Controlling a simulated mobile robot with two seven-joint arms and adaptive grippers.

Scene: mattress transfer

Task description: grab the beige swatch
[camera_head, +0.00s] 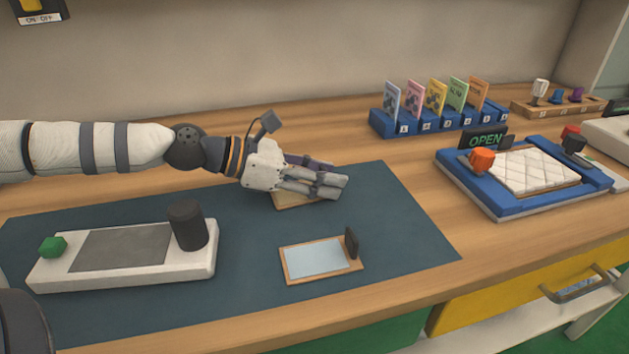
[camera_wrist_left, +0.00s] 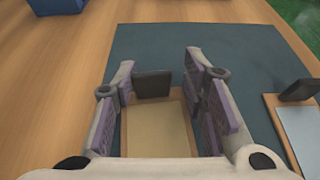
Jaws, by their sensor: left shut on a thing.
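The beige swatch (camera_head: 297,201) lies on the dark blue mat (camera_head: 395,215), partly hidden under my left gripper (camera_head: 340,183) in the head view. In the left wrist view the swatch (camera_wrist_left: 158,132) is a beige panel in a wooden frame with an upright dark tab (camera_wrist_left: 153,84) at its far end. My left gripper (camera_wrist_left: 158,70) is shut on the swatch, its fingers on either side of the tab. The exact contact is hard to see. My right gripper is not in view.
A light blue swatch (camera_head: 315,259) with a dark tab lies nearer the front. A white device (camera_head: 130,272) with a black cylinder sits left on the mat. A blue card rack (camera_head: 440,123) and a blue frame with a quilted pad (camera_head: 532,170) stand to the right.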

